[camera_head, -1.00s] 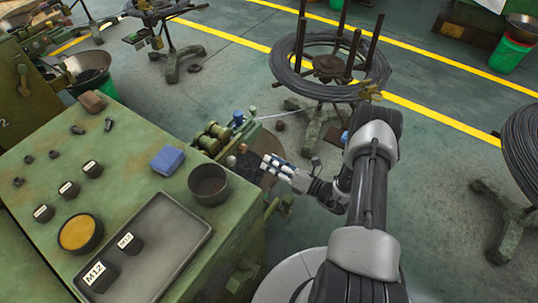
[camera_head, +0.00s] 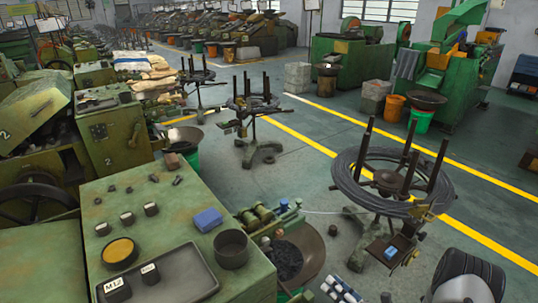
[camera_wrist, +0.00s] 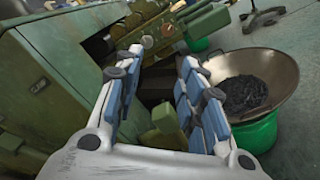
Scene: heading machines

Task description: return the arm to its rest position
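My gripper (camera_wrist: 158,72) fills the lower middle of the wrist view. Its two fingers with blue pads stand wide apart, with nothing between them; green machine parts show behind the gap. In the head view, my gripper (camera_head: 340,290) is cut off at the bottom edge, right of the green machine (camera_head: 160,215). Part of my arm shows at the lower right. Most of the arm is outside the picture.
A wire coil stand (camera_head: 393,190) is close behind my arm. A wide pan of dark pieces (camera_wrist: 250,85) sits on a green bucket beside the gripper in the wrist view. The machine top holds a tray (camera_head: 185,275), a blue box (camera_head: 207,220) and a dark pot (camera_head: 231,249).

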